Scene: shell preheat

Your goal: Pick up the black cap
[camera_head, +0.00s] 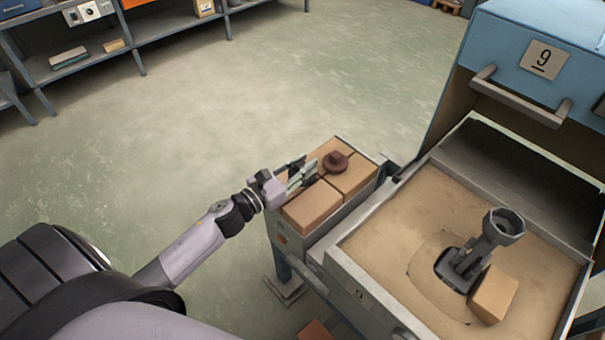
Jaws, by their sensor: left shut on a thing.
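The cap (335,162) is a small round piece with a knob on top. It looks dark brown rather than black, and shows at the tan bricks in the tray beside the furnace. My left gripper (314,168) reaches in from the left over these bricks, its fingers shut on the cap's near left side. From this angle I cannot tell whether the cap touches the bricks or is just above them. My right gripper is not in view.
The brick tray (362,200) adjoins a sand-filled bed (390,245). A grey cup-topped piece (495,228) stands in the sand beside a loose brick (494,294). A blue hood (500,45) marked 9 rises behind. Shelves (150,35) stand far left; the floor between is clear.

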